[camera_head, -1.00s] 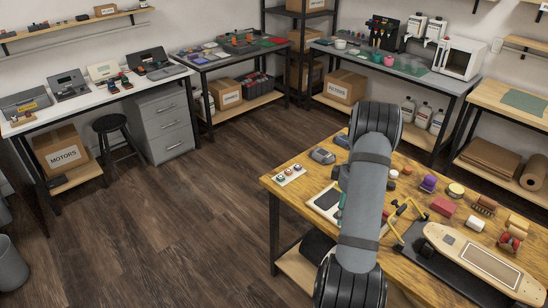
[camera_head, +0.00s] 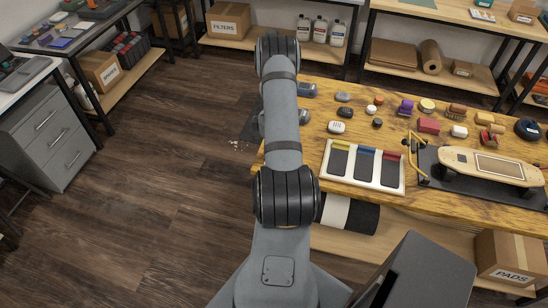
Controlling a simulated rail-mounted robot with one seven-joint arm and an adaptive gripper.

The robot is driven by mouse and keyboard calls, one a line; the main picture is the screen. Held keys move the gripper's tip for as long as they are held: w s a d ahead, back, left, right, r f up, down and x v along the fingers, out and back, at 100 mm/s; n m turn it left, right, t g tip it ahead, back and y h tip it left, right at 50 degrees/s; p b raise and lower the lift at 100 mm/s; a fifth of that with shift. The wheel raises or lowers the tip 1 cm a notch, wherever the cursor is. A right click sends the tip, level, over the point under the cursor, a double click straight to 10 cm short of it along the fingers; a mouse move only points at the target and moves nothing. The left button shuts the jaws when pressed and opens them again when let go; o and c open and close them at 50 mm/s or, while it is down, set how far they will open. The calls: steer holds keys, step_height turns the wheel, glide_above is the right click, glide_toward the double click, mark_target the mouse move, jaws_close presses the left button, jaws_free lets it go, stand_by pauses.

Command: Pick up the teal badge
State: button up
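I cannot make out a teal badge in the current head view. My arm rises through the middle of the picture and hides the left end of the wooden workbench (camera_head: 449,200). Small flat cards (camera_head: 62,42) lie on the dark bench (camera_head: 103,32) at the upper left, too small to tell if one is a teal badge.
A white tray (camera_head: 398,188) with yellow, blue and red-topped slots stands at the workbench's front. Several small parts, including a red block (camera_head: 428,125), sit behind.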

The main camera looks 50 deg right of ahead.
steer(key=shift+f, duration=0.15)
steer(key=shift+s, duration=0.2)
steer(key=shift+c, duration=0.5)
steer(key=c, duration=0.4)
steer(key=shift+w, duration=0.1)
